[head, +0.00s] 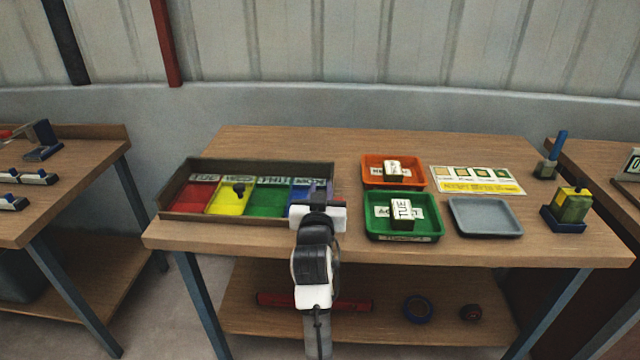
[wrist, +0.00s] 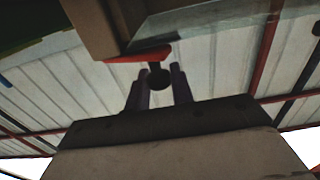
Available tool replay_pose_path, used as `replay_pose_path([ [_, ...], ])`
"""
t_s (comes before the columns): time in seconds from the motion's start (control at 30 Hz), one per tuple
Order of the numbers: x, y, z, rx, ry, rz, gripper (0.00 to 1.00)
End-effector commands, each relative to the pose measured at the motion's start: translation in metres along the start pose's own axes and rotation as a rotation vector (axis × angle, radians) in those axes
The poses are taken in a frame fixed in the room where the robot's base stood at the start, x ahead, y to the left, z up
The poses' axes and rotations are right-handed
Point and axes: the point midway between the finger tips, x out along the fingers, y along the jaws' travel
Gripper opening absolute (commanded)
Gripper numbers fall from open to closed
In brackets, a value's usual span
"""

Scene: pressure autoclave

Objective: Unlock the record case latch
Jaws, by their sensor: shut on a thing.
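The record case (head: 250,221) is a shallow brown-rimmed box on the left of the middle bench. Red, yellow, green and blue sections show in it. In the wrist view the case's brown edge (wrist: 92,22) is overhead, with a red latch (wrist: 138,55) ending in a dark round knob (wrist: 158,78). My gripper (head: 318,196) is at the case's front right corner in the head view and hides the latch there. In the wrist view my gripper (wrist: 160,84) has its two fingers shut on the dark knob, one on each side.
To the right are an orange tray (head: 372,181) and a green tray (head: 403,230), each with a white labelled block, plus an empty grey tray (head: 486,218). A yellow-green stamp-like block (head: 572,206) stands near the right edge.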

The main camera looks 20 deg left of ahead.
Motion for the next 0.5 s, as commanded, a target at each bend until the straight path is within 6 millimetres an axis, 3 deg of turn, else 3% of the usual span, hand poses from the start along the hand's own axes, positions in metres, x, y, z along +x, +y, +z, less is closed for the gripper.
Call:
replay_pose_path([
  [0.5, -0.014, 0.014, 0.003, -0.002, 0.004, -0.391, 0.0],
])
